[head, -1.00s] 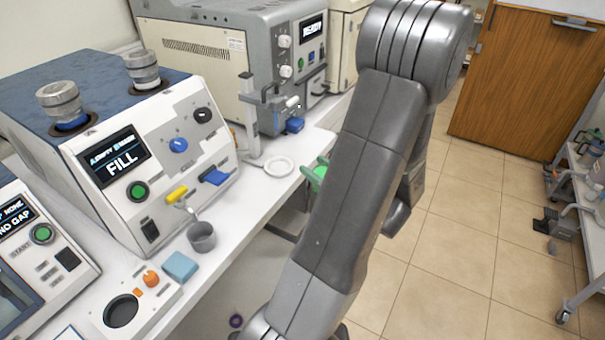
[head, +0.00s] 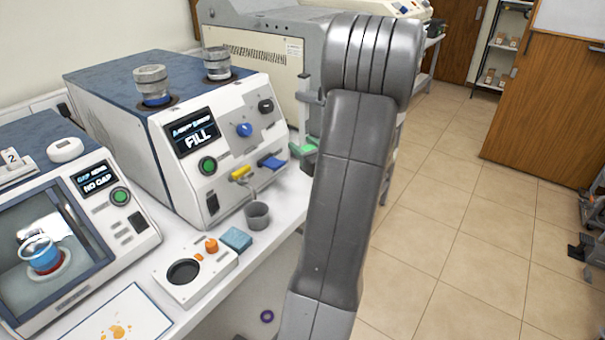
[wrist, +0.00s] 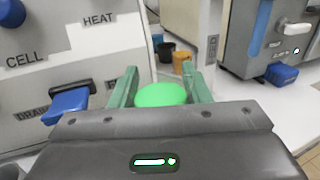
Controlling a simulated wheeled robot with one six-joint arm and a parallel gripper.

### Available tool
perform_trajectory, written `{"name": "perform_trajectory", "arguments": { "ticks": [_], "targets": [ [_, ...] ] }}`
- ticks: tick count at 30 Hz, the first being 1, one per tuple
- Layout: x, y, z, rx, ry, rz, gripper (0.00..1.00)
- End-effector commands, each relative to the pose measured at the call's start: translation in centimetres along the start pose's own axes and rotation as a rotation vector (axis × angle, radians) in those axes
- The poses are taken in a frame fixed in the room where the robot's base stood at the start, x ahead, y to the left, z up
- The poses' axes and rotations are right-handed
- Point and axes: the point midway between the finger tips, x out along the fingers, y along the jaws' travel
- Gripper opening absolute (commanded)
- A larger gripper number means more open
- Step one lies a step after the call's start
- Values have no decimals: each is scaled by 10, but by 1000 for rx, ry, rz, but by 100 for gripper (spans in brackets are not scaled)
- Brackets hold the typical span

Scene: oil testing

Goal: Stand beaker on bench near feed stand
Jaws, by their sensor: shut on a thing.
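My gripper (wrist: 161,88) has green fingers and is shut on a bright green round thing (wrist: 160,95), seemingly the beaker, seen from above between the fingers in the wrist view. In the head view my arm hides the beaker, and only a bit of green finger shows beside the arm. The gripper is just right of the blue drain lever (head: 271,161). A grey upright (head: 309,108), probably the feed stand, shows partly behind my arm in the head view. Its base is hidden there.
The white bench holds a machine reading FILL (head: 196,136), a grey cup (head: 257,215) under its tap, a blue block (head: 236,239) and a window tester (head: 125,225) at left. Black (wrist: 166,51) and orange cups (wrist: 182,61) stand farther back. Open tiled floor lies right.

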Motion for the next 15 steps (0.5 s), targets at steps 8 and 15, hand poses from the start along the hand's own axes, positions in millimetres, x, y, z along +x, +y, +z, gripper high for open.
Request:
{"name": "perform_trajectory", "arguments": {
  "ticks": [8, 15],
  "targets": [
    [0, 0, -27, 2, 0, 0, 17],
    [0, 0, -57, 2, -1, -1, 17]
  ]
}}
